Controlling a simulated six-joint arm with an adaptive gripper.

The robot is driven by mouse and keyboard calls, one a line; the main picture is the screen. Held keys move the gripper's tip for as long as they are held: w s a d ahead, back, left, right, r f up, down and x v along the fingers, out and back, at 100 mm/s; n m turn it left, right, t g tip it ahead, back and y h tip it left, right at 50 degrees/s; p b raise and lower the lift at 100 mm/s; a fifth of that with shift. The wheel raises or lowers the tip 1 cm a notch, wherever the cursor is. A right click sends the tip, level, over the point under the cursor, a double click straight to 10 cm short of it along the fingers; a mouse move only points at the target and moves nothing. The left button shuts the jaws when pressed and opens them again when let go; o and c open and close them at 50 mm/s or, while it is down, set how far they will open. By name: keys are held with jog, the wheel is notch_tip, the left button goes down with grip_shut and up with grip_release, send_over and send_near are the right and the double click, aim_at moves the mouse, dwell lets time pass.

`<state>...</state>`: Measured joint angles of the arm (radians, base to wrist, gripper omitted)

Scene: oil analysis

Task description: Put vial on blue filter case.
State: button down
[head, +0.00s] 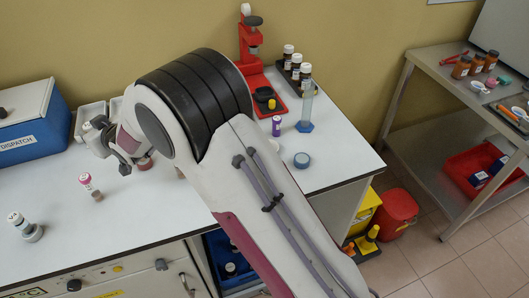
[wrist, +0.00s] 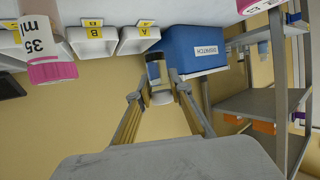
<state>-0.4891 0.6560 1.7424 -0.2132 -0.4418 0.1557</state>
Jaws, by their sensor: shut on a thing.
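My gripper (wrist: 161,92) is shut on a small vial (wrist: 156,70) with a dark band and a pale end, held between the two fingertips in the wrist view. In the head view my gripper (head: 108,143) is at the left, above the white bench and in front of the small trays; the held vial is hard to make out there.
A blue dispatch box (head: 32,128) stands at the left. A pink-capped vial (head: 90,186) and a grey-white one (head: 25,227) stand nearer the front. A purple vial (head: 276,126), a blue-footed cylinder (head: 306,110) and a red stand (head: 250,50) are beyond the blue case.

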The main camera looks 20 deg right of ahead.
jog(key=w+d+r, duration=0.1)
jog(key=d+r, duration=0.1)
jog(key=d, duration=1.5)
jog(key=w+d+r, duration=0.2)
jog(key=d+r, duration=0.1)
jog(key=d, duration=1.3)
jog(key=n, duration=0.1)
send_over(302, 158)
notch_tip(302, 158, down, 3)
jog(key=shift+r+g+y, duration=0.15)
jog(key=shift+g+y, duration=0.15)
jog(key=shift+y, duration=0.1)
jog(key=shift+f, duration=3.15)
jog(key=shift+f, duration=1.85)
